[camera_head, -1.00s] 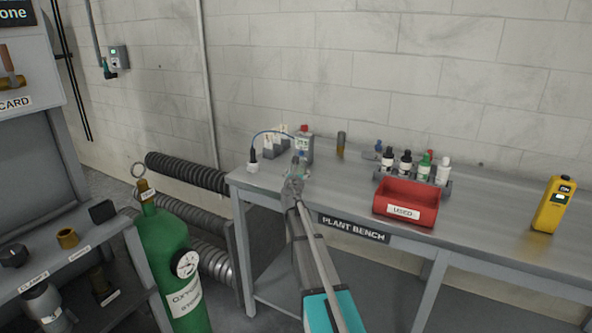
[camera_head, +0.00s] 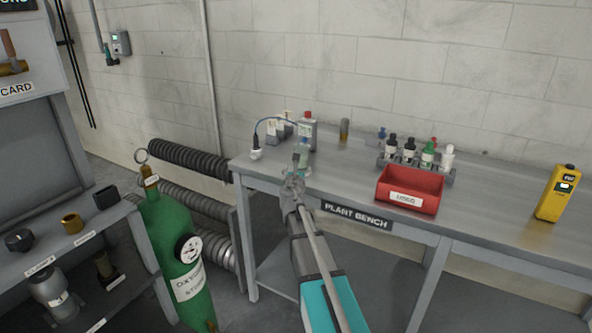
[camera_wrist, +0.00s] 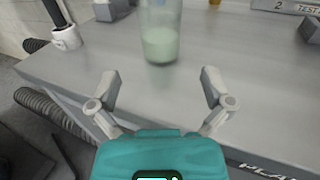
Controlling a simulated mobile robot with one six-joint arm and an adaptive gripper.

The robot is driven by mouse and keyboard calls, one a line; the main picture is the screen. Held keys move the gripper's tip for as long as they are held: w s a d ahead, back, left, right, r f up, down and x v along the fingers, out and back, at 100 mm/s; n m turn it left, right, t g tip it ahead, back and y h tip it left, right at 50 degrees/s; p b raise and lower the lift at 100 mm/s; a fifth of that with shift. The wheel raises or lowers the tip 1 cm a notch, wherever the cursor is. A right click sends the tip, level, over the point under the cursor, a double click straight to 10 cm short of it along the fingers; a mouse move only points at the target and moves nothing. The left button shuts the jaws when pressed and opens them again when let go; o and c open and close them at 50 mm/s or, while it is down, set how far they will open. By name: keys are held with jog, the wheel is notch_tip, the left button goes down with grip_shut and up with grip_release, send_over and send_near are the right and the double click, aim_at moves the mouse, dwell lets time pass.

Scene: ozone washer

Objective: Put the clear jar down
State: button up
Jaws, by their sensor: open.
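The clear jar (camera_wrist: 160,35) stands upright on the grey plant bench (camera_wrist: 90,85) with pale greenish liquid in its lower part; its top is cut off in the wrist view. In the head view the jar (camera_head: 304,157) is near the bench's left end, just beyond my gripper (camera_head: 292,183). In the wrist view my gripper (camera_wrist: 160,90) is open and empty, its two fingers spread wide. The jar is ahead of the fingertips and apart from them, with bare bench top between.
A white probe holder (camera_head: 256,153) with a cable is left of the jar. A grey bottle with a red cap (camera_head: 307,130) stands behind it. A red bin (camera_head: 410,188), several small bottles (camera_head: 420,153) and a yellow meter (camera_head: 556,193) are to the right.

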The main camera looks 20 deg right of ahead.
dwell(0.4)
jog(key=shift+s+f+m+g, duration=0.3)
jog(key=shift+s+m, duration=0.3)
jog(key=shift+m, duration=0.4)
jog(key=s+a+f+m+g+y, duration=0.1)
jog(key=s+a+f+m+g, duration=0.3)
jog(key=s+m, duration=0.4)
jog(key=s+a+f+m+g, duration=0.2)
jog(key=s+f+m+g, duration=0.2)
jog(key=s+f+m, duration=0.45)
jog(key=s+a+f+m+g+y, duration=0.2)
jog(key=s+a+m+g+y, duration=0.1)
jog(key=s+a, duration=0.4)
jog(key=s+a+f+m+g+y, duration=0.3)
jog(key=s+a+m+g+y, duration=0.1)
jog(key=s+a+m, duration=0.3)
jog(key=shift+s+a+f+m+y, duration=0.3)
jog(key=shift+a+m+y, duration=0.35)
jog(key=shift+a, duration=0.5)
